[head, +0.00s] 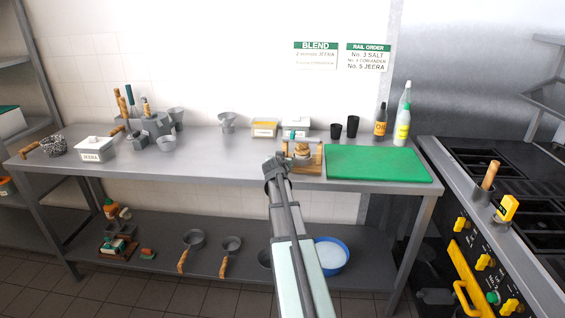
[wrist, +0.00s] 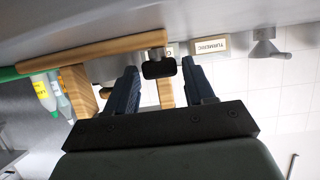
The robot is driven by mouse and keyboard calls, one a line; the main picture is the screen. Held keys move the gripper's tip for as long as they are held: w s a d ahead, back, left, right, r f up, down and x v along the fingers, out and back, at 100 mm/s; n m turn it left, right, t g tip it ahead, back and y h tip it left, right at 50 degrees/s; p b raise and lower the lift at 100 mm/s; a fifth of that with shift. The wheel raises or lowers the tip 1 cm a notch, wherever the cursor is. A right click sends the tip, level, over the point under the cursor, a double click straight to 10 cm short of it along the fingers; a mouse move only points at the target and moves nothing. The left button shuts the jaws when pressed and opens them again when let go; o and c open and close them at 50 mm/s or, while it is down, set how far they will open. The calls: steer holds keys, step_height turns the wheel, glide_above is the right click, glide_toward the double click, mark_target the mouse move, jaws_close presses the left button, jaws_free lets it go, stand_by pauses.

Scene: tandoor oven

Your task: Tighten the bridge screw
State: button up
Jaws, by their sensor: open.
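A small wooden frame stands on a wooden base (head: 306,171) near the counter's front edge, left of the green board. A brass-coloured round piece (head: 302,151) shows in it, partly behind my gripper (head: 278,162). In the wrist view the wooden frame (wrist: 75,88) appears upside down. A black knob (wrist: 159,69), probably the bridge screw's head, shows between my two blue fingertips (wrist: 161,76). The fingers are open, with a gap on each side of the knob. I cannot tell how deep the knob sits between them. The screw's thread is hidden.
The green board (head: 375,163) lies right of the frame, with bottles (head: 402,124) behind. The counter (head: 215,160) left of my gripper is clear. The stove (head: 500,190) is at right.

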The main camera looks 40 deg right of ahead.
steer(key=v, duration=1.4)
stand_by(0.4)
steer(key=s+a+f+n+g+y, duration=0.25)
steer(key=s+a+f, duration=0.45)
steer(key=f, duration=0.6)
steer(key=s+a+f+n+g+y, duration=0.1)
steer(key=s+a+f+g+y, duration=0.3)
steer(key=a+f, duration=0.65)
steer(key=s+a+f+n+g+y, duration=0.25)
steer(key=s+a+f, duration=0.35)
steer(key=f, duration=0.9)
steer(key=s+a+f+n+g, duration=0.1)
steer(key=s+a+f+g, duration=0.1)
steer(key=s+a+f, duration=0.3)
steer(key=s+a+f+n+g, duration=0.1)
steer(key=s+a+f, duration=0.5)
steer(key=s, duration=0.6)
steer(key=s+a+f+n+g+y, duration=0.1)
steer(key=s+a+f+g, duration=0.2)
steer(key=s+a+f, duration=0.3)
steer(key=s+f, duration=0.1)
steer(key=s, duration=0.2)
steer(key=shift+f+n+g, duration=0.3)
steer(key=shift+f+g, duration=0.05)
steer(key=shift+g, duration=0.05)
